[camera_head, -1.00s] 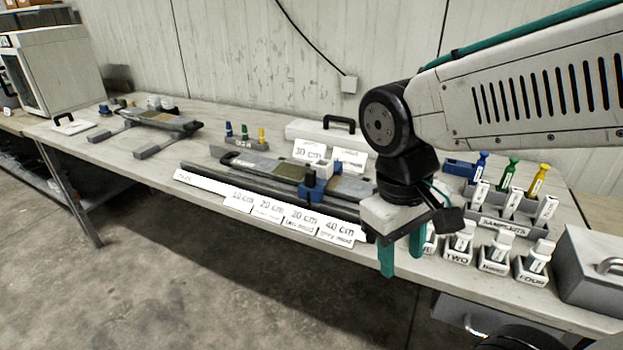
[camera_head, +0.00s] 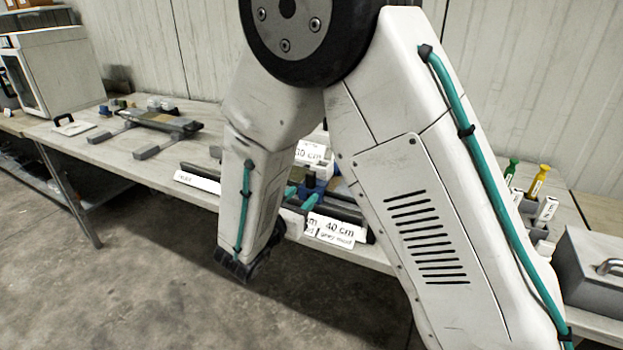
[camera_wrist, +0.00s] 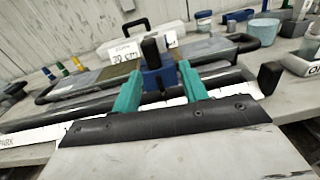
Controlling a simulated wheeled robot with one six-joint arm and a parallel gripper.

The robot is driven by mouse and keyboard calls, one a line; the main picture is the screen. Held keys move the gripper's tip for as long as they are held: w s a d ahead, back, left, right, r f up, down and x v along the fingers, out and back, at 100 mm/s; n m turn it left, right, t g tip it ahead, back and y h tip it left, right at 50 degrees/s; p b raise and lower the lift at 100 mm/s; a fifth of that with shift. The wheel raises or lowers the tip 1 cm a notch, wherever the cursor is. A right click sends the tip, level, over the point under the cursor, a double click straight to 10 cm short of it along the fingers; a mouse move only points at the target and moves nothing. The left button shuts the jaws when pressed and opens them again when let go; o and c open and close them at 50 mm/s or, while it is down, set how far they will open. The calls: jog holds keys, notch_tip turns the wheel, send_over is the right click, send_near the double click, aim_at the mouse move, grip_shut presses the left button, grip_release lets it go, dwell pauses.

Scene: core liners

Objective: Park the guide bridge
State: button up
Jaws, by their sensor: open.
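The guide bridge (camera_wrist: 158,77) is a blue block with a dark upright knob, standing across the dark rails of the core liner rig (camera_wrist: 60,109). In the head view the blue bridge (camera_head: 309,182) is partly hidden by my arm. My gripper (camera_wrist: 160,88) has two teal fingers, which are apart with the bridge showing between them in the wrist view. Contact cannot be told. In the head view my gripper (camera_head: 300,195) points at the bridge from the front of the bench. A white label strip (camera_wrist: 30,134) at the left front edge ends in "RK".
A "40 cm" card (camera_head: 337,229) stands at the bench front. A "30 cm" card (camera_wrist: 125,54) and a white case (camera_wrist: 150,38) stand behind the rig. Sample holders (camera_head: 540,212) and a grey box (camera_head: 590,270) are at right. Another rig (camera_head: 155,120) stands far left.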

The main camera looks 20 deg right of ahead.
aim_at(308, 181)
jog(key=shift+n+t, duration=0.4)
jog(key=x, duration=0.8)
jog(key=shift+w+a+r, duration=0.25)
jog(key=shift+a+r, duration=0.1)
jog(key=shift+c, duration=0.3)
grip_shut()
